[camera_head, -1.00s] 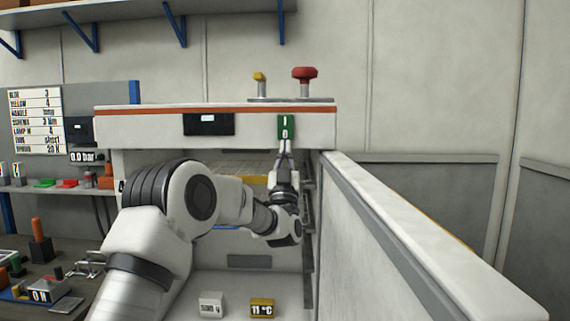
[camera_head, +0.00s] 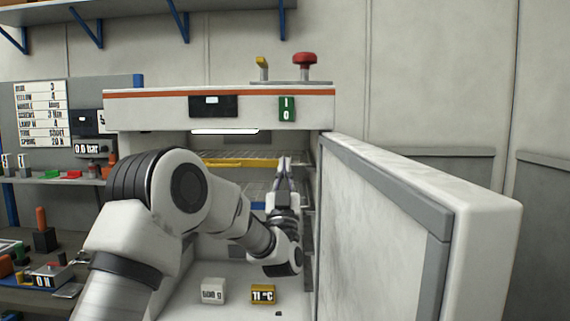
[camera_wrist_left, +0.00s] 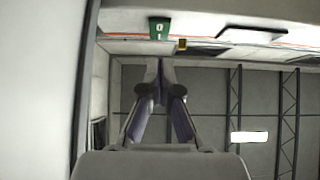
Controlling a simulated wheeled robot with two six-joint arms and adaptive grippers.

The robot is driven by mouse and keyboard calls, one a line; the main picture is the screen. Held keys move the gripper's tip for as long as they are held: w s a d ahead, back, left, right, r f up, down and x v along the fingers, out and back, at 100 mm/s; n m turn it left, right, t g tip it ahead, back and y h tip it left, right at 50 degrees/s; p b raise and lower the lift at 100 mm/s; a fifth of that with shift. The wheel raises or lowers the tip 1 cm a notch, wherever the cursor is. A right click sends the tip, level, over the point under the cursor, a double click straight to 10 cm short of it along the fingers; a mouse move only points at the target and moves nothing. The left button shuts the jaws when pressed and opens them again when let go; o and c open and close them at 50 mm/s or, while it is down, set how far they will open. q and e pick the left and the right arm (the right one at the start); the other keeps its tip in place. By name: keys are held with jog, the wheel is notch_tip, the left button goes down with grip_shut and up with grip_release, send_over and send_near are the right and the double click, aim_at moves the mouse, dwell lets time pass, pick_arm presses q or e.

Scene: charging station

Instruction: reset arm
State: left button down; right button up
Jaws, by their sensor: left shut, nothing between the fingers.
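My left gripper (camera_head: 284,160) is in front of the open cabinet (camera_head: 222,121), below its top panel. It points up and its fingers are together with nothing between them. It also shows in the left wrist view (camera_wrist_left: 160,66), fingertips below the green switch. The green I/O switch (camera_head: 287,109) sits on the right of the cabinet's top panel, apart from the fingertips. In the left wrist view the switch (camera_wrist_left: 159,28) is at the top. My right gripper does not show.
The open white door (camera_head: 400,215) stands close on the right of my left arm. Inside the cabinet are racks with a yellow front bar (camera_head: 240,162) and a lit lamp (camera_head: 225,131). Two small blocks, white (camera_head: 213,290) and yellow (camera_head: 263,293), stand on its floor. A red knob (camera_head: 305,60) is on top.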

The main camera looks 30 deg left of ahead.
pick_arm(q)
jog(key=w+d+f+m+g+h, duration=0.1)
jog(key=w+d+f+m+h, duration=0.2)
jog(key=f, duration=1)
jog(key=d+f+m+g+h, duration=0.1)
jog(key=d+f+m+h, duration=0.3)
jog(key=f, duration=0.9)
jog(key=s+d+f+g+h, duration=0.2)
jog(key=s+f+g, duration=0.15)
jog(key=f, duration=0.65)
jog(key=s+d+f+g+h, duration=0.15)
jog(key=s+f, duration=0.25)
jog(key=f, duration=0.7)
jog(key=s+d+f+g+h, duration=0.35)
jog(key=s+f+g, duration=0.45)
jog(key=s+f, duration=0.75)
jog(key=s+d+f+g, duration=0.1)
jog(key=s+g, duration=0.3)
jog(key=s, duration=0.7)
jog(key=s+d+f+n+g, duration=0.1)
jog(key=s+g, duration=0.3)
jog(key=s, duration=0.6)
jog(key=shift+s+d+f+g, duration=0.3)
jog(key=shift+s+f, duration=0.1)
jog(key=shift+f, duration=0.05)
